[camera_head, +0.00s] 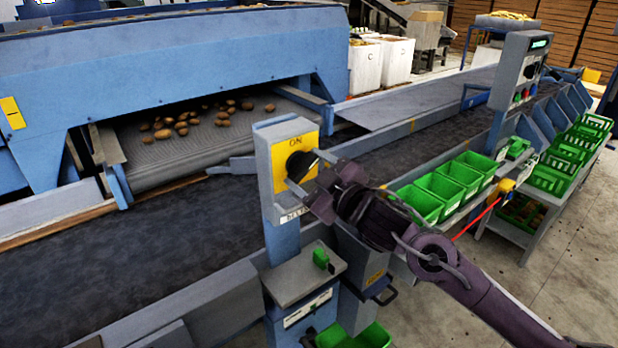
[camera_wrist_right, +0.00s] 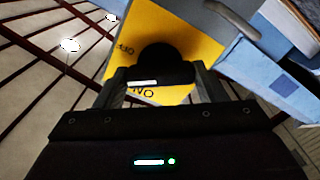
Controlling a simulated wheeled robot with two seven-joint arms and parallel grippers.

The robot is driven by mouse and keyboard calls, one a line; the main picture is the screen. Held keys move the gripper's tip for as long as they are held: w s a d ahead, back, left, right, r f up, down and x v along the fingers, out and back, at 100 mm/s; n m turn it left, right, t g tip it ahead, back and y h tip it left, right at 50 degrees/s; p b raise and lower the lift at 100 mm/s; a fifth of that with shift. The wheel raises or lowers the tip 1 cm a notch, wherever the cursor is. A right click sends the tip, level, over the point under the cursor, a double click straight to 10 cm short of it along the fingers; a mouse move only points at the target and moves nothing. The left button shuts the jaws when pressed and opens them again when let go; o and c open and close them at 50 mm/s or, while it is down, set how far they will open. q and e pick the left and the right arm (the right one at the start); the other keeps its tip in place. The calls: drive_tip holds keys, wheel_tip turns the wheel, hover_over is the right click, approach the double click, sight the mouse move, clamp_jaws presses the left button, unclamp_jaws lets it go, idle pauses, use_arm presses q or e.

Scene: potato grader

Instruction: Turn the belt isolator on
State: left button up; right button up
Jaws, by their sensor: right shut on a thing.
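The belt isolator is a grey box with a yellow plate (camera_head: 286,150) and a black rotary knob (camera_head: 298,163), on a blue post beside the belt. "ON" is printed at the plate's top. My right gripper (camera_head: 312,180) reaches it from the right and is shut on the knob. In the right wrist view the knob (camera_wrist_right: 163,60) sits between the two fingers of the gripper (camera_wrist_right: 160,83). A white mark shows on its handle, with "OFF" and "ON" lettering on the yellow plate (camera_wrist_right: 190,45). I cannot tell exactly which setting the mark points to. My left gripper is not in view.
The dark belt (camera_head: 150,270) runs behind the isolator post. Potatoes (camera_head: 182,122) lie on the grader's outlet. A grey control box (camera_head: 519,70) stands farther back. Green trays (camera_head: 438,195) line the belt's right side, near my right arm. Concrete floor (camera_head: 575,255) is open at right.

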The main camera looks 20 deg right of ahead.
drive_tip(key=n+b, duration=0.3)
drive_tip(key=n, duration=0.2)
drive_tip(key=shift+f+n+b, duration=0.15)
drive_tip(key=shift+n+b, duration=0.15)
drive_tip(key=shift+b, duration=0.05)
drive_tip(key=n+b, duration=0.3)
drive_tip(key=n, duration=0.2)
drive_tip(key=shift+b, duration=0.35)
drive_tip(key=shift+n, duration=0.4)
drive_tip(key=o, duration=1)
drive_tip(key=shift+b+v, duration=1.3)
drive_tip(key=shift+v, duration=2.6)
